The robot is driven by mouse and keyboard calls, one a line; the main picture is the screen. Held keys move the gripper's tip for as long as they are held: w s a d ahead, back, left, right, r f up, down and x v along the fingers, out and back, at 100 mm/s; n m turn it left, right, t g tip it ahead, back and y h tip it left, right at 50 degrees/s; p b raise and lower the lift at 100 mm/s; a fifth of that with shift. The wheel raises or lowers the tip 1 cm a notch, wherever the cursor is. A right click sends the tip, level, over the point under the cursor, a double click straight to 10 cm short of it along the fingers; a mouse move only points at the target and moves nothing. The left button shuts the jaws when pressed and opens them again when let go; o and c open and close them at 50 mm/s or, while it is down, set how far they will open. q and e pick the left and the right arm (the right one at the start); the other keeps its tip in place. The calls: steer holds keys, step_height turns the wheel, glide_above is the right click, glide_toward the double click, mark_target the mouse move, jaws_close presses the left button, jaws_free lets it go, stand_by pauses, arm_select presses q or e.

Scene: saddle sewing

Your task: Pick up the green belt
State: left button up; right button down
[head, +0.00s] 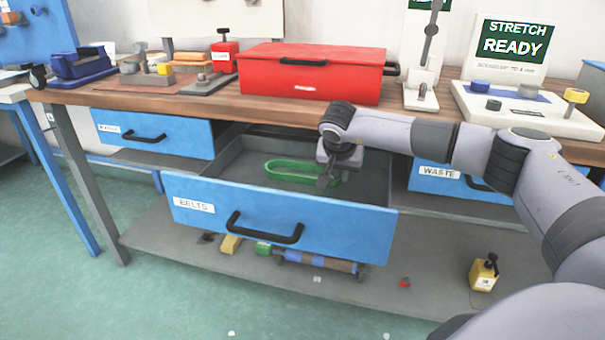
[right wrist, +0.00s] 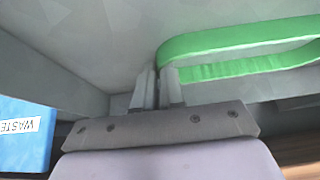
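The green belt (head: 285,170) is a flat closed loop inside the pulled-out drawer labelled BELTS (head: 280,215). My right gripper (head: 328,182) reaches down into the drawer at the belt's right end. In the right wrist view, the two fingers (right wrist: 158,85) are close together at one rounded end of the belt (right wrist: 235,50), one on each side of its band. They look shut on it, with the contact partly hidden by the fingers. The belt seems to lie at the drawer floor. My left gripper is not in view.
The wooden bench top (head: 200,98) overhangs the drawer's back, with a red toolbox (head: 312,75) on it. Closed drawers flank it, one labelled WASTE (head: 440,175). The lower shelf (head: 390,285) holds a roller (head: 320,262) and a yellow bottle (head: 483,273).

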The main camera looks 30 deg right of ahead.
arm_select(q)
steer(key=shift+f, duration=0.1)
arm_select(e)
steer(key=shift+r, duration=0.15)
